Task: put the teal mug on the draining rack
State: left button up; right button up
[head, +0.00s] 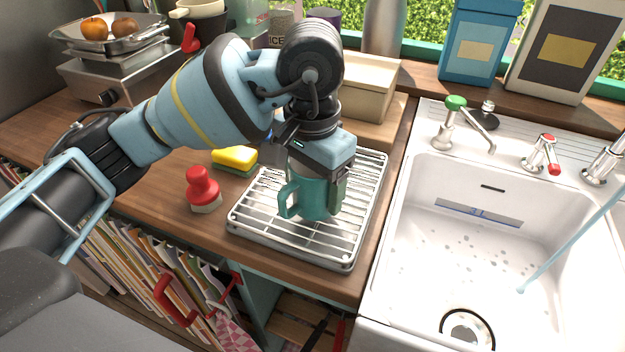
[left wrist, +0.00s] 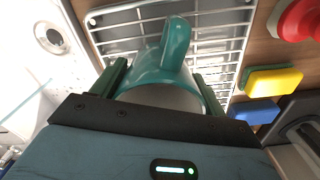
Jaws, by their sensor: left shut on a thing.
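The teal mug (head: 316,200) is at the draining rack (head: 345,248), over its middle, with its handle toward the left in the head view. My left gripper (head: 320,180) points down and is shut on the mug from above. The mug looks upright. I cannot tell whether its base touches the wires. My right gripper is out of view.
The white sink (head: 450,230) with taps is on the right. The counter's front edge is close to the rack.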

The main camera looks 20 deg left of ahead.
pick_arm(q)
jog(key=shift+f, duration=0.2)
jog(key=o, duration=1.2)
jog(key=shift+o, duration=0.3)
notch_tip(320, 180, up, 8)
jog(key=shift+f, duration=0.1)
grip_shut()
dwell(0.4)
